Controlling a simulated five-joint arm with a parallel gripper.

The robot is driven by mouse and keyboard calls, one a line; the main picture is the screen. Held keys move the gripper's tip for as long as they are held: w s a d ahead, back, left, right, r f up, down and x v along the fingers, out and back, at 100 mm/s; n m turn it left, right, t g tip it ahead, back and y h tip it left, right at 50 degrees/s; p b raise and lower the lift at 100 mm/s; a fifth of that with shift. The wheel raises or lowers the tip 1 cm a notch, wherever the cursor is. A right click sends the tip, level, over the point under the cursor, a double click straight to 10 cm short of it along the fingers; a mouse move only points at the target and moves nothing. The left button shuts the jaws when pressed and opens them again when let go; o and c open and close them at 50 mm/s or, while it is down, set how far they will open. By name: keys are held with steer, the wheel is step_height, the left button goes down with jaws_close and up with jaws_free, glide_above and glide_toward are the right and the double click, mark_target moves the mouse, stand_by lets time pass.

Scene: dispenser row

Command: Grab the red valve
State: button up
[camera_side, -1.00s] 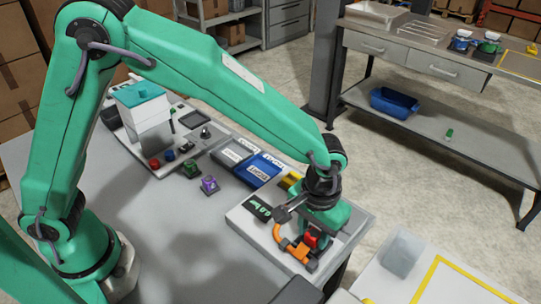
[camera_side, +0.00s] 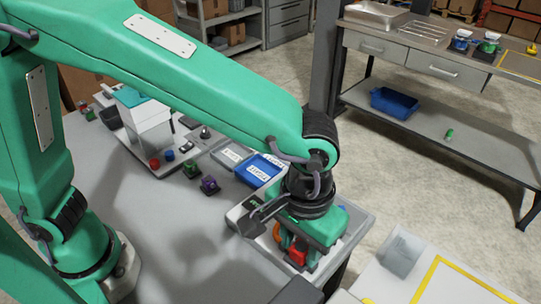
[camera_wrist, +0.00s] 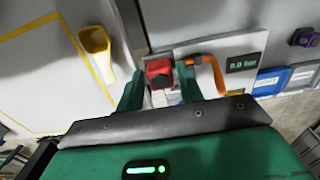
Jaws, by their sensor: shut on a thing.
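The red valve (camera_wrist: 159,73) is a small red block-like knob between my gripper's two green fingers in the wrist view. It also shows in the side view (camera_side: 298,256), below my gripper at the front of the grey tray-like station. My gripper (camera_wrist: 158,88) is shut on the valve, with one finger on each side. In the side view my gripper (camera_side: 300,250) points down and hides part of the station. An orange curved pipe (camera_wrist: 210,70) runs beside the valve.
A display (camera_wrist: 246,63) reading "0.0 bar" sits near the pipe. Blue and grey labelled bins (camera_side: 258,170) and a purple knob (camera_side: 209,185) stand to the left. A white table (camera_side: 400,290) with a yellow outline and a clear container (camera_side: 402,254) is at the right.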

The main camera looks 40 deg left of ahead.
steer(key=shift+s+d+r, duration=0.3)
steer(key=shift+s+r, duration=0.25)
steer(key=shift+s, duration=0.3)
